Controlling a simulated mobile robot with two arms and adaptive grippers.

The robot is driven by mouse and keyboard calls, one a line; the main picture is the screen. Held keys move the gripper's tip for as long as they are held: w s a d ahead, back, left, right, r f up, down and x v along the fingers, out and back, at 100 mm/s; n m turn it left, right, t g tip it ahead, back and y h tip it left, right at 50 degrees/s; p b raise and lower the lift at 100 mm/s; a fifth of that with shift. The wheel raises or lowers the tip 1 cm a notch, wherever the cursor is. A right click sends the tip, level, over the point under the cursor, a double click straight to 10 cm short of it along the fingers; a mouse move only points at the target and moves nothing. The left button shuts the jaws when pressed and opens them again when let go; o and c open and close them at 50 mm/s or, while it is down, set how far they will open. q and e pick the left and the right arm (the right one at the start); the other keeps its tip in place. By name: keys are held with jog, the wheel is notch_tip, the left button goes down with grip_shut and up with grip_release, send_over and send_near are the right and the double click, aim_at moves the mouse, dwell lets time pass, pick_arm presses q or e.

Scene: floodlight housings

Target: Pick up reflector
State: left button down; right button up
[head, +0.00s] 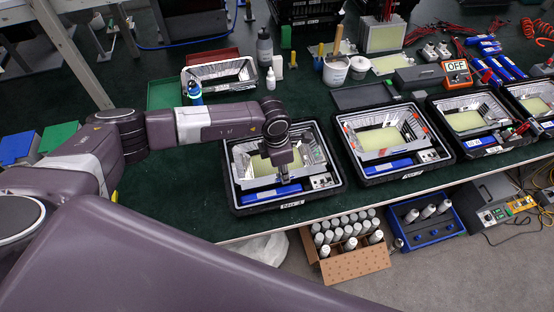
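A silver, shiny reflector frame (311,147) sits in the nearest black housing tray (247,203), around a pale yellow panel. My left gripper (284,178) points down over this tray, at the inner part of the reflector. Its fingers are small and dark here, so I cannot tell whether they are open or touching anything. The gripper and wrist hide part of the reflector and panel. Another silver reflector-like frame (220,87) lies farther back on the green table. My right gripper is not in view.
More black trays with silver frames (381,140) stand in a row to the right. A cardboard box of white cylinders (345,262) is below the table's front edge. The green tabletop (180,205) is clear at the front left.

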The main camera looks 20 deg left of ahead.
pick_arm(q)
jog(key=shift+w+r, duration=0.1)
jog(key=shift+r, duration=0.05)
jog(key=shift+r, duration=0.25)
notch_tip(320, 180, up, 19)
jog(key=b, duration=0.5)
jog(key=shift+r+b, duration=0.15)
jog(key=shift+b, duration=0.25)
